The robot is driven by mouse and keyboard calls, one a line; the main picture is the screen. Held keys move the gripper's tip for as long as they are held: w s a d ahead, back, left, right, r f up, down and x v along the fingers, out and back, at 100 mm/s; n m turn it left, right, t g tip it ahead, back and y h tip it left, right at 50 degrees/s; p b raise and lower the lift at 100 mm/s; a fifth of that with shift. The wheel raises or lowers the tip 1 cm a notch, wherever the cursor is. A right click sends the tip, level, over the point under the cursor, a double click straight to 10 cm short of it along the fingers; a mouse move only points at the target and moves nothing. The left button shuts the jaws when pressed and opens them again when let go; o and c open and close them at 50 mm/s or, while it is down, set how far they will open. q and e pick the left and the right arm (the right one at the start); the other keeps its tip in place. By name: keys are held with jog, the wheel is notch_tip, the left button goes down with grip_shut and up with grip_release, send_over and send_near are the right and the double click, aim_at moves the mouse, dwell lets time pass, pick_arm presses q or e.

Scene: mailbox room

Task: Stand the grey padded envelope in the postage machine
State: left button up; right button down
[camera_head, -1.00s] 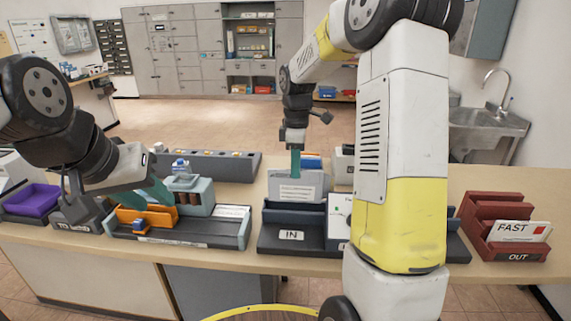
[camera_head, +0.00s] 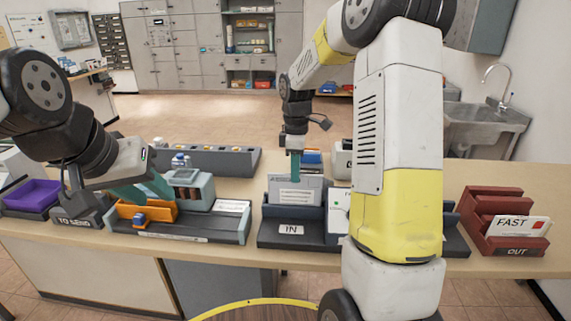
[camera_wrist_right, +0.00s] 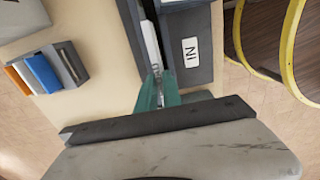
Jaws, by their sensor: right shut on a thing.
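The grey padded envelope (camera_head: 294,191) stands upright in the dark IN tray (camera_head: 291,230), its lower part hidden behind the tray's front. My right gripper (camera_head: 295,168) comes from above and is shut on its top edge. In the right wrist view, the teal fingers (camera_wrist_right: 158,92) meet the envelope's thin pale edge (camera_wrist_right: 151,45). The postage machine (camera_head: 197,190), grey-blue with an orange slot piece (camera_head: 146,213), stands left of the IN tray. My left gripper (camera_head: 142,189) is just above and behind the orange piece, its teal fingers apart; contact cannot be told.
A red OUT rack (camera_head: 500,225) with a FAST envelope (camera_head: 521,227) stands at the right. A purple tray (camera_head: 33,196) is at the far left. A low dark unit (camera_head: 215,160) lies behind the machine. My right arm hides part of the counter.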

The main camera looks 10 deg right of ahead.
jog(key=shift+f, duration=0.15)
jog(key=shift+f, duration=1.3)
jog(key=c, duration=1.4)
grip_release()
jog(key=shift+c, duration=0.2)
jog(key=shift+r, duration=3.55)
